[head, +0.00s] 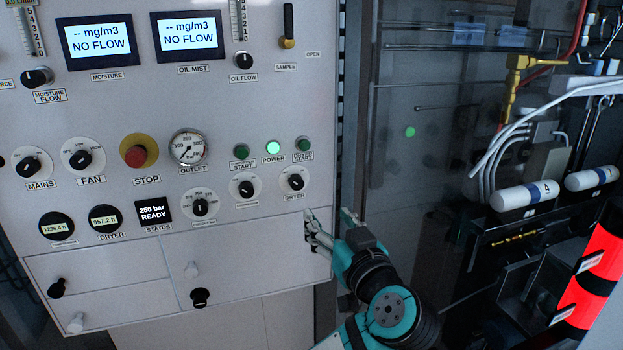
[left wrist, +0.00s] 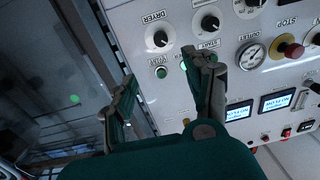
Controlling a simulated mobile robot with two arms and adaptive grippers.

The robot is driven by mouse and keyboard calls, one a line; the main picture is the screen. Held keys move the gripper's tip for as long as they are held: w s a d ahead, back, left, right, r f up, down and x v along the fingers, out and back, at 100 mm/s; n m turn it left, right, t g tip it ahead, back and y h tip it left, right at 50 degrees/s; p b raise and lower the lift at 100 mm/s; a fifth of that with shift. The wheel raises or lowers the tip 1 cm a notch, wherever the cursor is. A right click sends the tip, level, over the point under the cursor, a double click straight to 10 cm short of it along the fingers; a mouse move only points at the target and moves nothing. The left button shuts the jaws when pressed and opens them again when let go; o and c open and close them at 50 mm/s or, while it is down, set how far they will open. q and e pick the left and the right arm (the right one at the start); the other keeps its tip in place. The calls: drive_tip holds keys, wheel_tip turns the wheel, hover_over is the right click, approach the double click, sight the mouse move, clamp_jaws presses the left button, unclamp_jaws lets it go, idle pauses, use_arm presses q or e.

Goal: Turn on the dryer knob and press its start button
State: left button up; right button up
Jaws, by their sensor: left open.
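The dryer knob (head: 293,181) is a black knob on a white round dial at the panel's lower right; its exact setting is too small to read. It also shows in the left wrist view (left wrist: 160,38). Above it is a green start button (head: 303,144), which shows in the left wrist view too (left wrist: 161,72). Another green start button (head: 241,151) sits further left, beyond the lit power light (head: 273,147). My left gripper (head: 332,220) is open and empty, below and right of the dryer knob, near the panel's right edge. My right gripper is out of view.
Close by are another knob (head: 245,188), the red stop button (head: 139,152) and the outlet gauge (head: 188,148). Right of the panel is a dark glassy bay with white cylinders (head: 525,196), pipes and hoses. The status screen (head: 153,212) reads "250 bar READY".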

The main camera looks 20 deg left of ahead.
sight(299, 183)
use_arm(q)
drive_tip(key=p+x, duration=0.7)
drive_tip(key=x, duration=0.8)
drive_tip(key=shift+a+r, duration=0.1)
drive_tip(key=shift+a, duration=0.15)
drive_tip(key=shift+w+a, duration=0.3)
drive_tip(key=shift+w, duration=0.2)
